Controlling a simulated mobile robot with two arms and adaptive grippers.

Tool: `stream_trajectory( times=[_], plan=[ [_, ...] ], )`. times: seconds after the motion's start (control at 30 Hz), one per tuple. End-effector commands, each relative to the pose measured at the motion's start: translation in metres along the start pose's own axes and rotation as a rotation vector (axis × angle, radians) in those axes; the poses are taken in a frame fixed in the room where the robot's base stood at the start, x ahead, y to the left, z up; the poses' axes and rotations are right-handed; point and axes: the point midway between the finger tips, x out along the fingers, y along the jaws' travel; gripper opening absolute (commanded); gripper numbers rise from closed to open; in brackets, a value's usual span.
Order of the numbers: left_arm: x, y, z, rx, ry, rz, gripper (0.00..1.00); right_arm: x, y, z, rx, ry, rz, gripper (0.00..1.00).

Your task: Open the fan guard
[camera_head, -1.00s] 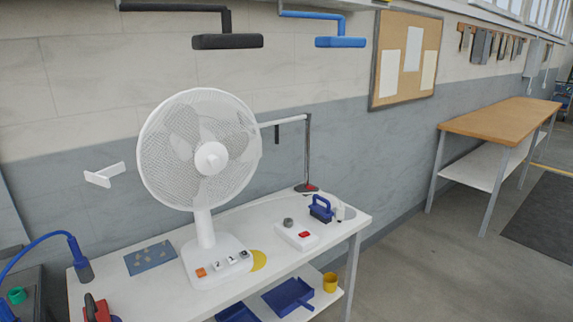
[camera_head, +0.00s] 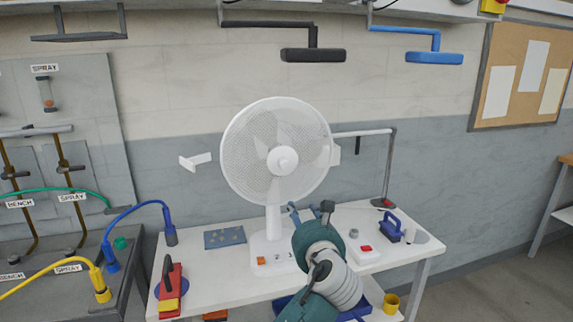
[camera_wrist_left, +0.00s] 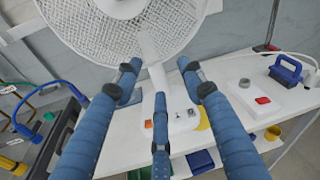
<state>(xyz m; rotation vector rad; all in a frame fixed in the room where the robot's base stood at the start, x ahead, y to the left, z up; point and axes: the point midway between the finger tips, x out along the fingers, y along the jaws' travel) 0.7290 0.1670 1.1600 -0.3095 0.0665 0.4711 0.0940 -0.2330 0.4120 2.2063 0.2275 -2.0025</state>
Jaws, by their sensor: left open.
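The fan guard (camera_head: 245,150), a round white wire cage, is upright on the white desk fan (camera_head: 272,222) in the head view and looks shut. A small white tab (camera_head: 335,154) sits at its right edge. In the wrist view the lower guard (camera_wrist_left: 90,38) fills the top. My left gripper (camera_head: 309,212) is open and empty below the guard, in front of the fan's base and stand. Its blue fingers (camera_wrist_left: 158,82) are spread apart in the left wrist view. They partly hide the base in both views. My right gripper is not in view.
The white table (camera_head: 210,275) holds a red-button box (camera_head: 365,250), a blue-handled tool (camera_head: 390,229) and a blue mat (camera_head: 224,237). A lamp-like stand (camera_head: 387,180) rises at right behind the fan. A white bracket (camera_head: 195,160) is on the wall at left. Hoses hang further left.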

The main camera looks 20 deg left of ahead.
Motion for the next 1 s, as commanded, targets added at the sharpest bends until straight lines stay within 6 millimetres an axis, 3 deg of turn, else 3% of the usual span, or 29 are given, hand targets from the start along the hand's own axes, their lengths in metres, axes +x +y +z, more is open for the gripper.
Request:
stream_trajectory(
  times=[0.03,0.1,0.23,0.37,0.8,1.0],
  plan=[
    [-0.010,-0.006,0.035,0.033,-0.052,0.006,0.40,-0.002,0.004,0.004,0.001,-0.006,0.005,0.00],
    [-0.021,-0.008,0.067,0.077,-0.101,0.020,0.40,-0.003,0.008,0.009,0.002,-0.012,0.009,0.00],
    [-0.030,-0.009,0.096,0.118,-0.144,0.038,0.40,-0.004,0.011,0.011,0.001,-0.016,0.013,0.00],
    [-0.020,-0.009,0.103,0.129,-0.151,0.045,0.40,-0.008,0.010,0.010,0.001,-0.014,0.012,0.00],
    [0.057,-0.007,0.114,0.128,-0.149,0.043,0.40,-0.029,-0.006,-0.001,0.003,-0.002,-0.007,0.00],
    [0.073,-0.005,0.114,0.126,-0.148,0.042,0.40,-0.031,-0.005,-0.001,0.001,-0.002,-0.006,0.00]
  ],
)
